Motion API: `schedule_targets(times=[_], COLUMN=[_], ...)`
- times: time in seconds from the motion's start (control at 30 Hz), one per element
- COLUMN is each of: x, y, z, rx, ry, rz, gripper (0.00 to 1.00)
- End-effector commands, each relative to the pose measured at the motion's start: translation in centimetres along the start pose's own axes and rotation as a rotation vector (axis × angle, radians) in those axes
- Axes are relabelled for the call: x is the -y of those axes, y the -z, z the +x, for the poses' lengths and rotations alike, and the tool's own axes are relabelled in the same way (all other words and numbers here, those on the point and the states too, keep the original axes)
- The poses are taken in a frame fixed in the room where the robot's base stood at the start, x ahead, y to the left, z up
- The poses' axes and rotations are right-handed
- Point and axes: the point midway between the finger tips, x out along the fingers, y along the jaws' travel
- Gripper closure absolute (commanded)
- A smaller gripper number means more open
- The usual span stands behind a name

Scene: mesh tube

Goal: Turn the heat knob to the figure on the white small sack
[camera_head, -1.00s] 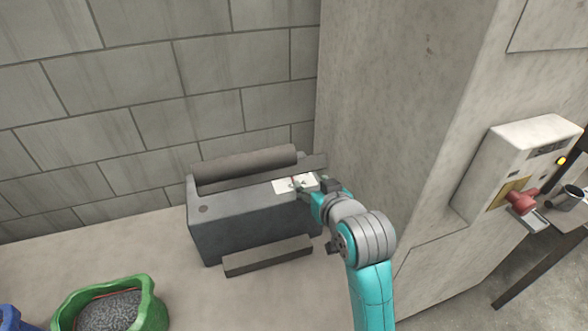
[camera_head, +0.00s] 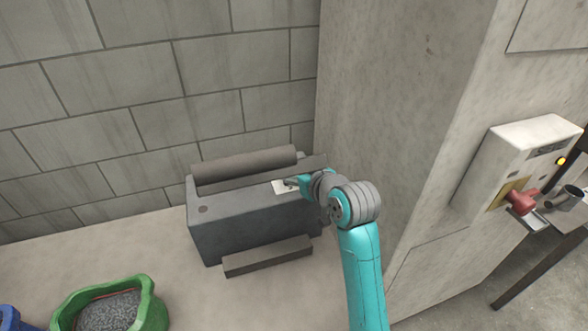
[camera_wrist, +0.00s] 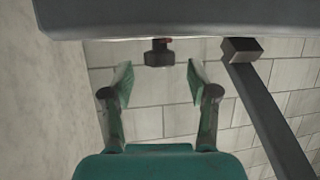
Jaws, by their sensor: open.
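My gripper (camera_head: 292,182) reaches over the white panel (camera_head: 281,187) on top of the grey machine (camera_head: 250,212). In the wrist view my gripper (camera_wrist: 158,82) is open, with its two teal fingers apart. A dark knob (camera_wrist: 159,55) with a small red mark shows beyond the fingertips, about midway between them, and nothing is gripped. I cannot tell the knob's setting or read any figures. I do not see a white small sack in these views.
A grey roller (camera_head: 245,167) lies along the machine's back and a concrete wall stands close on the right. A green sack (camera_head: 148,300) of dark grains sits at lower left, beside a blue one (camera_head: 10,318). A white box (camera_head: 515,155) with a red handle (camera_head: 521,200) is far right.

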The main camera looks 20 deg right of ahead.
Motion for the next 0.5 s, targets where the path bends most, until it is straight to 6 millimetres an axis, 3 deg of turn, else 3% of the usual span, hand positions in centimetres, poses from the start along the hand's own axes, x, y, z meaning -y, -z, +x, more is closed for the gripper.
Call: schedule_targets(times=[0.2,0.5], x=[0.1,0.0], y=[0.0,0.0], z=[1.5,1.6], rx=[0.0,-0.001], ry=[0.001,0.0], rz=[0.0,0.0], gripper=[0.41,0.43])
